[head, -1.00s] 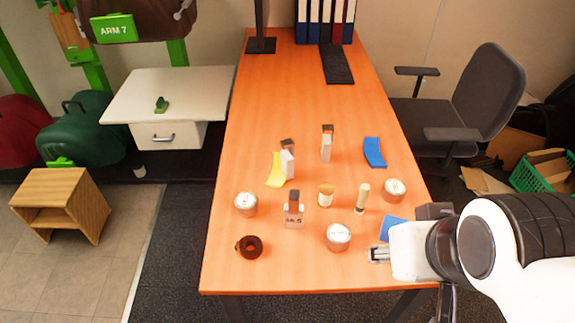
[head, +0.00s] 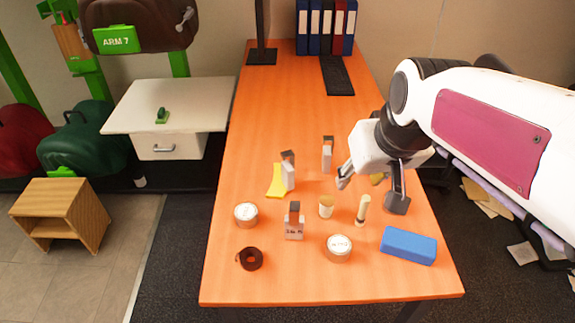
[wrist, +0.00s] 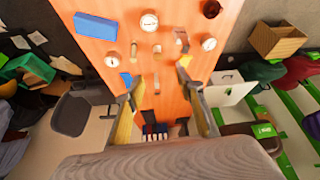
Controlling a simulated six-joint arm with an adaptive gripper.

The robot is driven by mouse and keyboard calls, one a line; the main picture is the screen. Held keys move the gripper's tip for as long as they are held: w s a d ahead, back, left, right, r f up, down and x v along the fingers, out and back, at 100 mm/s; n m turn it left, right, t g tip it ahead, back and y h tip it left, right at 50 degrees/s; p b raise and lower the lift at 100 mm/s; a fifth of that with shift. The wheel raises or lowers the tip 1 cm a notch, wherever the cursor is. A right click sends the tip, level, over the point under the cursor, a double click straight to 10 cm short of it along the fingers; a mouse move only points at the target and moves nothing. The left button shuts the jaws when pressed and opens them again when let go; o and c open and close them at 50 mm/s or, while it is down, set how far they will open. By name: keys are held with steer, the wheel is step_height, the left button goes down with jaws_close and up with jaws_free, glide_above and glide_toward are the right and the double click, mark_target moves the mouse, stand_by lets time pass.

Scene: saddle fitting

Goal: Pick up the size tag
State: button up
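I cannot make out for certain which thing is the size tag. A green plate reading "ARM 7" (head: 116,39) is on the brown saddle at the upper left, and a small green object (head: 162,116) sits on the white cabinet. My gripper (head: 370,188) is open above the right part of the orange table, its fingers wide apart. In the wrist view my gripper (wrist: 160,90) also shows open, with nothing clearly held. A small yellowish patch (head: 377,179) shows between the fingers in the head view; I cannot tell what it is.
Binders (head: 325,28) stand at the back. The table's far left part is clear.

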steer(key=w+a+f, duration=0.2)
steer(key=w, duration=0.6)
steer(key=n, duration=0.2)
glide_toward(290, 169)
steer(key=shift+n+g+y, duration=0.4)
steer(key=shift+g+y, duration=0.1)
steer(key=x, duration=0.4)
steer(key=d+x, duration=0.1)
steer(key=x, duration=0.1)
steer(key=shift+w+f, duration=0.15)
steer(key=shift+w, duration=0.3)
steer(key=shift+w+a+f, duration=0.25)
steer(key=shift+f, duration=0.4)
steer(key=shift+f, duration=0.1)
steer(key=shift+x, duration=1.15)
steer(key=shift+f, duration=0.15)
steer(key=shift+x, duration=2.5)
